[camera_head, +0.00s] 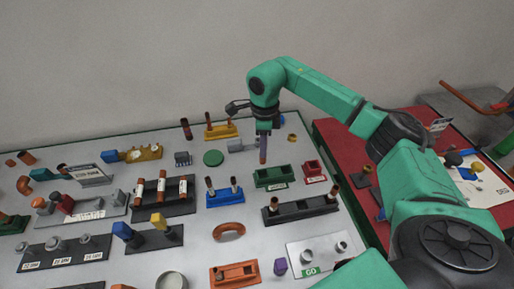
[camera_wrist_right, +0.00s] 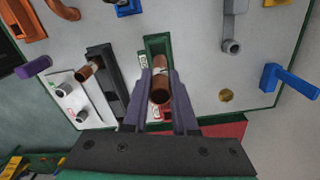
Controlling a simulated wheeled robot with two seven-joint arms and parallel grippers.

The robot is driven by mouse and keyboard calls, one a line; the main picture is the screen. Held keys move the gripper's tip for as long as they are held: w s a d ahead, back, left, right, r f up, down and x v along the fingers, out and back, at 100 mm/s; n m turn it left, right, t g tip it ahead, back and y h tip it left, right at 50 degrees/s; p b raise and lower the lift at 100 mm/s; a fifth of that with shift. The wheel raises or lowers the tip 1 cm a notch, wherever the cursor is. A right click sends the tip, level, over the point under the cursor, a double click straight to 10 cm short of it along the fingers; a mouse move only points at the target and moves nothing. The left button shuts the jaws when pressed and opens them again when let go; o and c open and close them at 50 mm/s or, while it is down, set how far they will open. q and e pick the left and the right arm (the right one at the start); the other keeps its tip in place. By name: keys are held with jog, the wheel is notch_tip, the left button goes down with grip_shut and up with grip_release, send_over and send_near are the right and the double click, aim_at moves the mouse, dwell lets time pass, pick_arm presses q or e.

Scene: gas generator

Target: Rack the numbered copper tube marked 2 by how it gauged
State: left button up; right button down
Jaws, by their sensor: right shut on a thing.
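My right gripper (camera_head: 263,133) points down and is shut on a copper tube (camera_head: 263,154), held upright. In the right wrist view the tube (camera_wrist_right: 160,88) sits between the two fingers, its open end towards the camera. I cannot read a number on it. A green block (camera_head: 272,177) with a slot and a white label is just below the tube in the head view; I cannot tell whether they touch. A small red block (camera_head: 314,171) stands to its right. A white gauge plate (camera_head: 327,252) marked GO carries silver pegs. My left gripper is not in view.
A long black block (camera_head: 300,209) holds copper tubes at its ends. A blue block (camera_head: 225,196) and a yellow block (camera_head: 221,131) hold upright tubes. A black rack (camera_head: 163,194) bears several labelled tubes. An orange block (camera_head: 235,274) lies at the front. A red table (camera_head: 335,140) adjoins at right.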

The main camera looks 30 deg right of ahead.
aim_at(264, 163)
jog(key=shift+s+r, duration=0.1)
jog(key=shift+s, duration=0.3)
jog(key=shift+f+b, duration=0.3)
jog(key=shift+f, duration=0.05)
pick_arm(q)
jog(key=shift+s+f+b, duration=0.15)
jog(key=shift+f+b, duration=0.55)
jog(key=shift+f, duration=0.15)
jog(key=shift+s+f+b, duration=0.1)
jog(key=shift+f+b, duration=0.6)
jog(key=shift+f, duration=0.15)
pick_arm(e)
jog(key=shift+w+f, duration=0.2)
jog(key=shift+f, duration=1.9)
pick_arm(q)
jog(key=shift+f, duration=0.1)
pick_arm(e)
jog(key=shift+f, duration=0.1)
jog(key=shift+f+b, duration=1.55)
jog(key=shift+f, duration=0.45)
jog(key=c, duration=0.6)
grip_release()
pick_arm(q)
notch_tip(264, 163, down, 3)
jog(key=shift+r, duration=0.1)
